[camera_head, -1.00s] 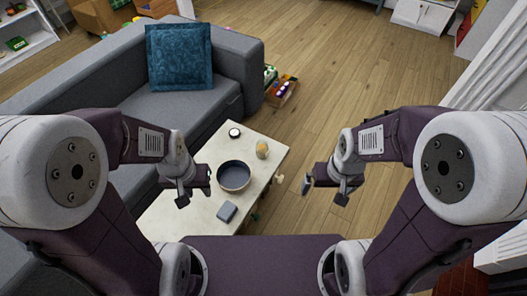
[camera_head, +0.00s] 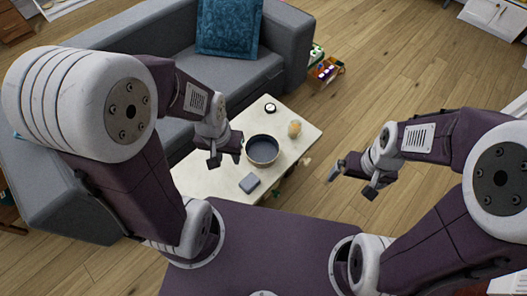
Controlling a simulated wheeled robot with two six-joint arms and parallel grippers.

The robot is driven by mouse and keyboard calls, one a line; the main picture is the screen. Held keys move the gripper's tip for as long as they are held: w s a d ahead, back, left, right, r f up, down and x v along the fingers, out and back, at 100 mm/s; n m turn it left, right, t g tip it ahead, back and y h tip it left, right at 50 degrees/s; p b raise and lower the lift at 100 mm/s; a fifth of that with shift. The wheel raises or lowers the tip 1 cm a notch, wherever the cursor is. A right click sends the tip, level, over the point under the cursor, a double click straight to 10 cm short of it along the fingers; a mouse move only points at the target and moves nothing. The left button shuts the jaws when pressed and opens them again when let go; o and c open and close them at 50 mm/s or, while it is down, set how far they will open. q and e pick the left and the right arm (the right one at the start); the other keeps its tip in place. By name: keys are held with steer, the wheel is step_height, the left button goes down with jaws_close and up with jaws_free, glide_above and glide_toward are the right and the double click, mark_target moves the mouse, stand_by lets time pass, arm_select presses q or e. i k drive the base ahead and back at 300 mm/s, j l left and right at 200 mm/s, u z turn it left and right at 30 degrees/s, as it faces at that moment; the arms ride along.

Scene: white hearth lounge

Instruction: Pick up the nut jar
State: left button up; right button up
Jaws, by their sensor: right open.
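A small tan, rounded jar (camera_head: 294,128), which looks like the nut jar, stands on the low cream table (camera_head: 200,185) near its right edge. My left gripper (camera_head: 225,158) is open and empty over the table's left part, left of a dark round bowl and apart from the jar. My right gripper (camera_head: 350,181) is open and empty, over the floor to the right of the table, lower right of the jar. Nothing hides the jar.
The dark bowl (camera_head: 262,150) stands left of and below the jar. A small round black-and-white item (camera_head: 270,108) and a grey block (camera_head: 249,183) are also on the table. A grey sofa (camera_head: 165,55) lies behind and left. Wooden floor (camera_head: 400,75) is clear to the right.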

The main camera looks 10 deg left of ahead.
mark_target(295, 130)
steer(key=i+l+u, duration=0.25)
steer(key=u, duration=0.2)
steer(key=i+l+u, duration=0.25)
steer(key=u, duration=0.2)
steer(key=i+l+u, duration=0.15)
steer(key=l+u, duration=0.3)
steer(key=i+l+u, duration=0.1)
steer(key=l+u, duration=0.35)
